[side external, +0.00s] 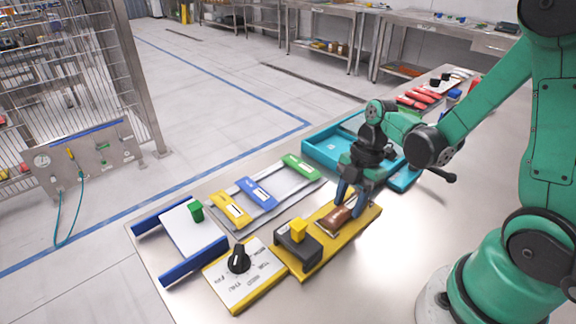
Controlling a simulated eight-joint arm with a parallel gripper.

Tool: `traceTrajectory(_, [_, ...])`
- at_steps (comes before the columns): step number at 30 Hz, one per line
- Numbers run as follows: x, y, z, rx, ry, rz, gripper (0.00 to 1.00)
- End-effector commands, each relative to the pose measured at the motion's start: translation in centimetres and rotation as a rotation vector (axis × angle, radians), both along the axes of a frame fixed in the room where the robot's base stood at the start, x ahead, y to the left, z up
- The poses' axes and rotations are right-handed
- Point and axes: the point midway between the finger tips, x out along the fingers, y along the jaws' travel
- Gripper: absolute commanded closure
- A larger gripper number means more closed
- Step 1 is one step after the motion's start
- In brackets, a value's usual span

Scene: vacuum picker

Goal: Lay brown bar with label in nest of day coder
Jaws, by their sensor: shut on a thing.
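The brown bar with label (334,221) is at the yellow base (368,218) of the day coder, beside the black block (293,250) with its yellow knob. My gripper (350,204) points down with its blue fingers shut on the bar's upper right end. The bar looks low, over or in the nest; I cannot tell if it touches the bottom. The fingers and bar hide the nest. The coder's dial panel (262,280), with a black dial (239,259) and day words, is at the front left.
A grey tray (297,184) holds yellow, blue and green bars behind the coder. A white plate with blue rails (195,244) stands left. A teal tray (318,150) is behind my gripper. Red bars (419,97) lie farther back.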

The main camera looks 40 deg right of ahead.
Motion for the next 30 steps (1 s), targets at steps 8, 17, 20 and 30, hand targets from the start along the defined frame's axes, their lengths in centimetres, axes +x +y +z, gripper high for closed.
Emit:
traceTrajectory(8, [0.0, 0.0, -0.3, 0.0, 0.0, 0.0, 0.56])
traceTrajectory(17, [0.0, 0.0, -0.2, 0.0, 0.0, 0.0, 0.28])
traceTrajectory(20, [0.0, 0.0, -0.2, 0.0, 0.0, 0.0, 0.28])
traceTrajectory(30, [0.0, -0.8, 2.8, 0.0, 0.0, -0.001, 0.28])
